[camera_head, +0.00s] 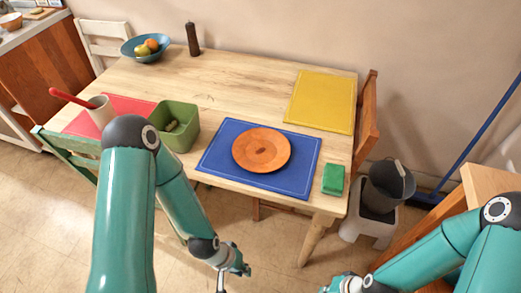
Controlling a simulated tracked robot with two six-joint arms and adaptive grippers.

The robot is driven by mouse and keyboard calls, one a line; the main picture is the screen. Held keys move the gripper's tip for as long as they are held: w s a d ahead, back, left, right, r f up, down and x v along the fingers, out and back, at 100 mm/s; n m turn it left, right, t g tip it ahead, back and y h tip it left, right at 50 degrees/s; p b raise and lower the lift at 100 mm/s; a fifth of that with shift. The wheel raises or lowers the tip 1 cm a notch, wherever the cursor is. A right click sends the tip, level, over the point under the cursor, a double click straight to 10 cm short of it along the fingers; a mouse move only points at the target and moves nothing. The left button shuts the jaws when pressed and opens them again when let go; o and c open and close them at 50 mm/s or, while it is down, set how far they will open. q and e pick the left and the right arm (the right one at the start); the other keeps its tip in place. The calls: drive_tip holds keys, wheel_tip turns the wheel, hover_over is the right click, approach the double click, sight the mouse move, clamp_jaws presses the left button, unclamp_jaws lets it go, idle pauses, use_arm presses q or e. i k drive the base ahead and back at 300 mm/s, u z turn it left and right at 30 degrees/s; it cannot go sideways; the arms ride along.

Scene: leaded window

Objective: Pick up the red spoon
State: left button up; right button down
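The red spoon (72,98) leans out of a pale cup (102,112) on the left side of the table, its red end sticking out to the left. The part inside the cup is hidden. My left gripper (233,265) is low in front of the table, well to the right of the spoon and apart from it. Its fingers are small and partly cut by the bottom edge. My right gripper (340,285) is at the bottom edge, mostly cut off. I see nothing held in either.
The cup is by a red placemat (135,104) and a green bin (182,113); my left arm passes in front of them. A blue placemat (300,180) holds an orange plate (262,150). A green sponge (333,179) lies right. The table's back middle is mostly clear.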

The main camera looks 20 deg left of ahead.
sight(54, 92)
drive_tip(key=z, duration=1.15)
drive_tip(key=i, duration=0.1)
drive_tip(key=u, duration=3)
drive_tip(key=i, duration=0.55)
drive_tip(key=z, duration=0.35)
drive_tip(key=k, duration=0.4)
drive_tip(key=u, duration=0.15)
